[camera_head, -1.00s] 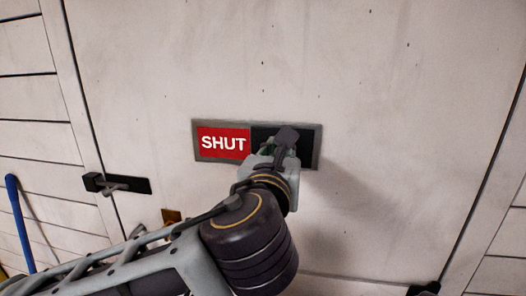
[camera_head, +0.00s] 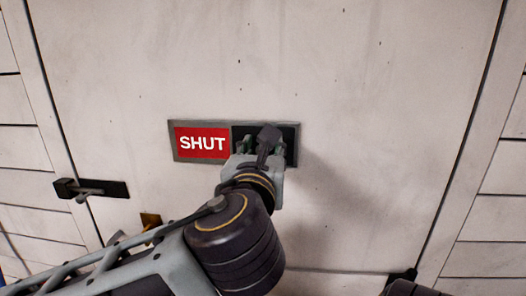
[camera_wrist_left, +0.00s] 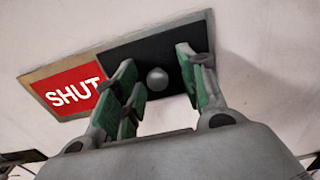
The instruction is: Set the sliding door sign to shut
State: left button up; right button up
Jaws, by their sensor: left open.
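The sliding door sign (camera_head: 172,143) is a grey-framed plate on the white door. Its left half shows a red panel reading SHUT (camera_head: 202,143); its right half is a dark slider panel (camera_head: 291,133). In the left wrist view the red panel (camera_wrist_left: 68,92) is at the left, and a round grey knob (camera_wrist_left: 157,79) sits on the dark panel (camera_wrist_left: 150,48). My left gripper (camera_head: 262,142) is at the dark half, open. In the wrist view its green-padded fingers (camera_wrist_left: 157,62) stand either side of the knob, with gaps showing. My right gripper is not seen.
A black latch (camera_head: 92,188) is on the door's left edge, and a small brass-coloured plate (camera_head: 150,220) is below the sign. The door surface (camera_head: 400,120) around the sign is flat and clear.

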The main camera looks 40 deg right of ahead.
pick_arm(q)
jog(key=shift+a, duration=0.1)
jog(key=v, duration=0.7)
jog(key=shift+s, duration=0.25)
dwell(0.5)
jog(key=shift+w, duration=0.1)
